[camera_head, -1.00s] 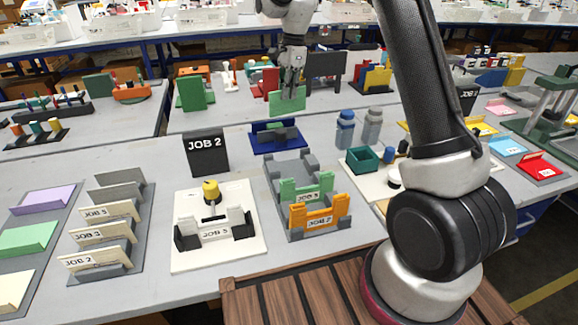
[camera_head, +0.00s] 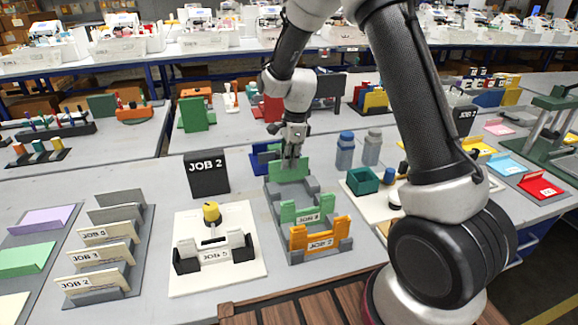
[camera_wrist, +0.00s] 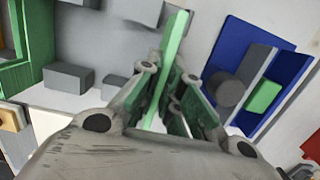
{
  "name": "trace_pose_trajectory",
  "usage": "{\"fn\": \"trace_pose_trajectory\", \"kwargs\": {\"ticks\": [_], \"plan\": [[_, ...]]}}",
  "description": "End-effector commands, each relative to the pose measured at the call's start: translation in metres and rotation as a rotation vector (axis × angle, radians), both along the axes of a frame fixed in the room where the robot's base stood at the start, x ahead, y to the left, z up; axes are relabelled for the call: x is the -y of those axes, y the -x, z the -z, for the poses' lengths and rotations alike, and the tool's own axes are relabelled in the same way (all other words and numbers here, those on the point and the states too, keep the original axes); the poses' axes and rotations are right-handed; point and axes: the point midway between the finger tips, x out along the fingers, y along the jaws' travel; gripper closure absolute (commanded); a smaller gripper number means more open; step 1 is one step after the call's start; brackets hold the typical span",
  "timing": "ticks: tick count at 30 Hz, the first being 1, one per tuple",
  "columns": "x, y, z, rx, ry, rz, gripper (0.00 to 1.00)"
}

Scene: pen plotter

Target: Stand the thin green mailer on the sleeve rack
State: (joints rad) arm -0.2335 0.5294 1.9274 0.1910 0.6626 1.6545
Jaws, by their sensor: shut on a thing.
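The thin green mailer (camera_head: 289,171) is held upright in my gripper (camera_head: 291,152), which is shut on its upper part. In the wrist view the mailer (camera_wrist: 172,48) shows nearly edge-on between the fingers (camera_wrist: 165,100). It is at the back end of the grey rack (camera_head: 274,212), which I take for the sleeve rack. I cannot tell whether its lower edge touches the rack. Nearer the front, the rack holds a green JOB 3 piece (camera_head: 307,213) and an orange JOB 2 piece (camera_head: 320,236). Grey rack blocks (camera_wrist: 68,77) show left of the mailer in the wrist view.
A blue tray (camera_wrist: 240,45) with a grey cylinder lies close behind the rack. A black JOB 2 sign (camera_head: 206,173) and a white fixture (camera_head: 185,283) stand left. Blue and grey bottles (camera_head: 345,149) and a teal box (camera_head: 362,181) stand right.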

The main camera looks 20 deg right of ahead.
Motion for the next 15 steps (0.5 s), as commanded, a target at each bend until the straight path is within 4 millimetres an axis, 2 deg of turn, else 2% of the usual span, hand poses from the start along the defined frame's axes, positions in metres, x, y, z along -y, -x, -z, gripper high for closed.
{"fn": "trace_pose_trajectory", "kwargs": {"ticks": [1, 3, 14, 15], "plan": [[0.000, 0.001, 0.009, -0.003, 0.001, 0.001, 1.00], [0.000, 0.001, 0.016, -0.002, 0.000, 0.002, 1.00], [0.000, 0.000, 0.020, -0.001, 0.000, 0.001, 1.00], [0.000, 0.000, 0.020, 0.000, 0.000, 0.001, 0.85]]}}
